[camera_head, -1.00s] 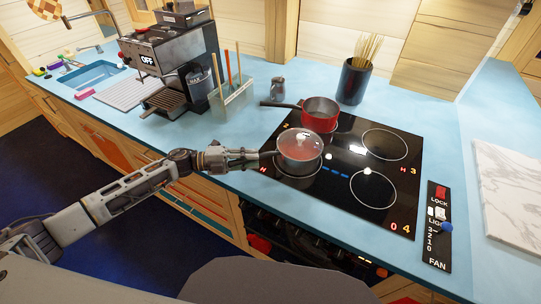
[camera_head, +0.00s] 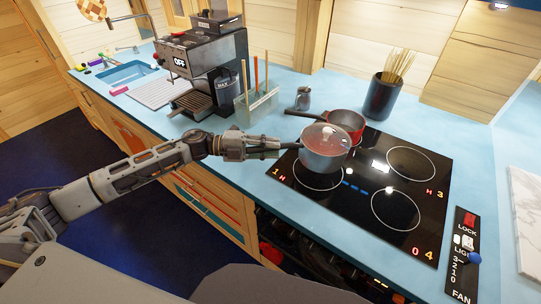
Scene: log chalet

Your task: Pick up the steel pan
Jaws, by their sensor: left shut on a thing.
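The steel pan (camera_head: 325,160), with a glass lid (camera_head: 326,138) on it, is held above the front left ring of the black cooktop (camera_head: 385,226). My left gripper (camera_head: 279,147) comes in from the left and is shut on the pan's handle. The pan looks roughly level, and the ring beneath it shows. It overlaps the red pan behind it in the picture; I cannot tell if they touch. My right gripper is not in view.
The red pan (camera_head: 347,119) sits on the back left of the cooktop. A small shaker (camera_head: 303,98), a utensil holder (camera_head: 257,106) and a dark pot of sticks (camera_head: 382,97) stand behind. A coffee machine (camera_head: 205,67) is at the left. A control panel (camera_head: 464,254) is at the right.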

